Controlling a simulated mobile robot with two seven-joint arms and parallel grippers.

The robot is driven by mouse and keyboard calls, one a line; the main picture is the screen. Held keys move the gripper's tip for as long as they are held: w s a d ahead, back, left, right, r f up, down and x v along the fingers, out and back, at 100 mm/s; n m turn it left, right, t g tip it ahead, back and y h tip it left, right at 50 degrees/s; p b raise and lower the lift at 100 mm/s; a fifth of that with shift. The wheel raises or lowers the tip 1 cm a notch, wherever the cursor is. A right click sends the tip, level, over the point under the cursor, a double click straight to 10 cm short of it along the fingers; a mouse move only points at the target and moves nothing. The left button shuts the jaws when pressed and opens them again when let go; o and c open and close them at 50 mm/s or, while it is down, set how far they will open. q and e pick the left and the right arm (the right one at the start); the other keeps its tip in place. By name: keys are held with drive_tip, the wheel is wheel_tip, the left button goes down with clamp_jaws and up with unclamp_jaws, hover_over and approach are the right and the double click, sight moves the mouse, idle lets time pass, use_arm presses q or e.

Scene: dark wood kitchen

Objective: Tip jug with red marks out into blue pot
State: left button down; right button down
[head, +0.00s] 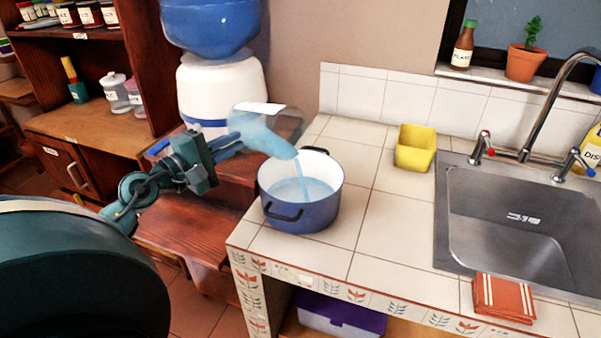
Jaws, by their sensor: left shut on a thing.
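The jug (270,132) is clear and holds pale blue liquid. It is tipped over to the right above the blue pot, and no red marks can be made out on it. A thin stream falls from its low end into the pot. The blue pot (301,212) stands upright on the tiled counter, with dark handles and pale blue liquid inside. My left gripper (228,142) is shut on the jug from the left, up and left of the pot. My right gripper is not in view.
A yellow container (415,148) stands on the tiled counter (395,235) right of the pot, before the steel sink (515,225). A folded red cloth (503,298) lies at the front edge. A water dispenser (220,90) stands behind the jug.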

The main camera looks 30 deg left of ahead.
use_arm(q)
drive_tip(key=shift+s+d+r+m+p, duration=0.1)
drive_tip(key=shift+d+r+m+p, duration=0.35)
drive_tip(key=shift+r+m, duration=0.65)
idle(1.6)
